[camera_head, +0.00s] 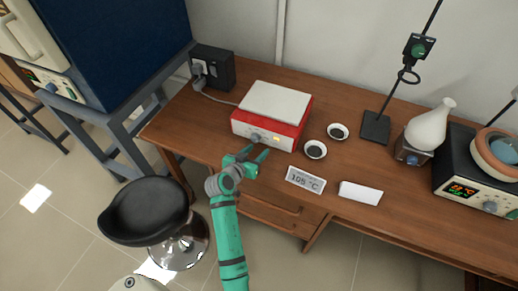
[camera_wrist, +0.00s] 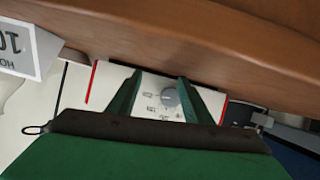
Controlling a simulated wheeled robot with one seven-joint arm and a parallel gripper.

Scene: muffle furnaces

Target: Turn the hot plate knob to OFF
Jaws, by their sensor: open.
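The hot plate (camera_head: 268,118) is a red box with a white top and a pale front panel, standing on the wooden table. Its grey round knob (camera_wrist: 170,97) shows in the wrist view on the white front panel, with small markings around it that I cannot read. My green gripper (camera_head: 249,158) is in front of the hot plate's front panel. In the wrist view my gripper (camera_wrist: 157,92) is open, with one finger on each side of the knob and a gap to it on both sides. I cannot tell how deep the fingertips reach.
A white block (camera_head: 361,193) lies farther right. A black socket box (camera_head: 212,68) is behind left, and a black stool (camera_head: 146,210) stands before the table.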

